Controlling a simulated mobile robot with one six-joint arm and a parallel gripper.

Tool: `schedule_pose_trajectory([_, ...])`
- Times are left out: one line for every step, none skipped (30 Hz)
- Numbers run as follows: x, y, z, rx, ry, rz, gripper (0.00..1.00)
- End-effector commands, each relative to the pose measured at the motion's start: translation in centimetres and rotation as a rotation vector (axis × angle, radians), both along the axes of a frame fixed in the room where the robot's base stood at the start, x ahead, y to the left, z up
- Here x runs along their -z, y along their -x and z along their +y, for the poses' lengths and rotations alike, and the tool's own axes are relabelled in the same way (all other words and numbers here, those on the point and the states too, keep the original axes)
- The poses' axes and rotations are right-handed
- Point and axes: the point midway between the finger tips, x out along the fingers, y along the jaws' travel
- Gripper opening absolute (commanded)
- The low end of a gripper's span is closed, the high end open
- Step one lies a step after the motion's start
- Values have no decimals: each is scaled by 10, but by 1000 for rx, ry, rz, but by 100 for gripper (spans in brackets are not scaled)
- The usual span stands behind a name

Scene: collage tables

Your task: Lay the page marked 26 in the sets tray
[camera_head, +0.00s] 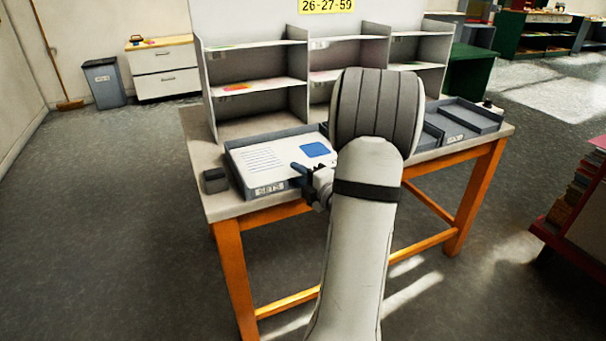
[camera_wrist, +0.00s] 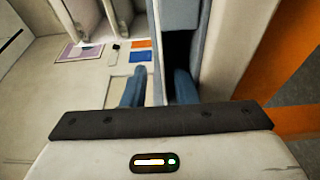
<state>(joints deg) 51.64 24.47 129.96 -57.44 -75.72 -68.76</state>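The sets tray (camera_head: 233,172) is a shallow grey tray labelled SETS at the table's left front. A white page (camera_head: 270,158) with lines of text and a blue patch lies in it. I cannot read a 26 on this page. My gripper (camera_head: 304,175) is at the tray's front right corner, partly hidden by my arm. In the wrist view its two blue fingers (camera_wrist: 159,90) stand apart, with no page visibly pinched between them. I cannot tell whether they touch the tray.
A grey shelf unit (camera_head: 254,82) under a yellow sign (camera_head: 326,5) reading 26-27-59 holds coloured papers. More dark trays (camera_head: 468,118) are at the table's right. A small dark block (camera_head: 214,181) sits left of the sets tray. A red rack (camera_head: 575,215) stands at right.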

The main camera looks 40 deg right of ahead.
Motion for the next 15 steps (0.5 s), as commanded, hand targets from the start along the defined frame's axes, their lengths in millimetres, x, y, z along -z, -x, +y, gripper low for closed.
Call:
schedule_pose_trajectory([1,0,0,0,-1,2,27])
schedule_pose_trajectory([1,0,0,0,-1,2,27])
schedule_pose_trajectory([1,0,0,0,-1,2,27])
schedule_pose_trajectory([1,0,0,0,-1,3,27])
schedule_pose_trajectory([1,1,0,0,-1,3,27])
schedule_pose_trajectory([1,3,0,1,-1,3,27])
schedule_pose_trajectory([1,6,-1,2,-2,3,27])
schedule_pose_trajectory([1,9,-1,3,-2,3,27])
schedule_pose_trajectory([1,14,-2,4,-2,4,27])
schedule_pose_trajectory([1,19,-2,4,-2,4,27])
schedule_pose_trajectory([1,24,-2,5,-2,4,27])
schedule_pose_trajectory([1,31,-2,5,-4,3,27])
schedule_pose_trajectory([1,37,-3,5,-3,3,27])
schedule_pose_trajectory([1,43,-4,6,-2,3,27])
schedule_pose_trajectory([1,50,-4,6,-3,3,27])
